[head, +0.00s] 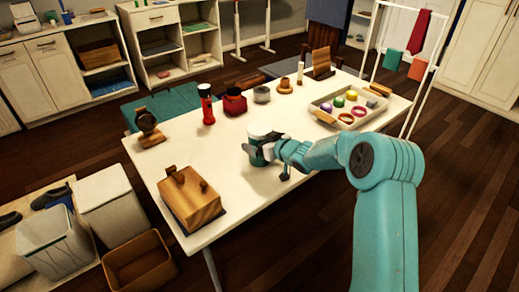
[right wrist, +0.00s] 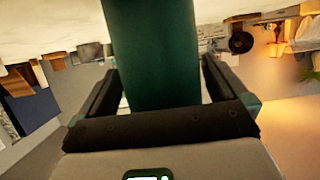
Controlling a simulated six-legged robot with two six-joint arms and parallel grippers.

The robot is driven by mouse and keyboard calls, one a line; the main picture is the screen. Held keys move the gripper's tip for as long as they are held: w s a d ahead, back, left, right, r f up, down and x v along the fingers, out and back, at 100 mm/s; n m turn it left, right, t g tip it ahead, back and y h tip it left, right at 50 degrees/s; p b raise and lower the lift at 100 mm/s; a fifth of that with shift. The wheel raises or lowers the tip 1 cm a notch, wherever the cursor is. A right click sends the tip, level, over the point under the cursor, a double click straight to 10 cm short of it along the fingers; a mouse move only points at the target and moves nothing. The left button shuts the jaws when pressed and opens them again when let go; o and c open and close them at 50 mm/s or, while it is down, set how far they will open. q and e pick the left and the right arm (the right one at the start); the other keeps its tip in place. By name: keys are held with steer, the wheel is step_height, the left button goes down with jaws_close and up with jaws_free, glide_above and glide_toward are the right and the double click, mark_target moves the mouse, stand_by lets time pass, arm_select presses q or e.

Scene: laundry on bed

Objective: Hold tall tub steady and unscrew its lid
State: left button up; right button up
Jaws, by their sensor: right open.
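The tall tub (head: 257,157) stands upright near the middle of the white table, dark green with a paler top. My right gripper (head: 270,147) is at its right side and partly covers it, so the lid is hard to make out. In the right wrist view the tub (right wrist: 152,50) is a dark green cylinder between the two fingers of my open right gripper (right wrist: 158,68). One finger is on each side of it. Whether either finger touches it I cannot tell. The lid does not show clearly there. My left gripper is not in view.
On the table (head: 310,172) are a wooden box (head: 190,198) at the front left, a red flashlight (head: 207,107), a red jar (head: 235,103), and a tray (head: 322,112) of small coloured items at the right. The tabletop around the tub is clear.

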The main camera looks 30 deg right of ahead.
steer(key=shift+w+f, duration=0.15)
steer(key=shift+w, duration=0.1)
steer(key=shift+s+a+r, duration=0.15)
steer(key=shift+r, duration=0.05)
steer(key=shift+f, duration=0.1)
steer(key=c, duration=0.9)
step_height(320, 180, up, 20)
steer(key=p, duration=0.9)
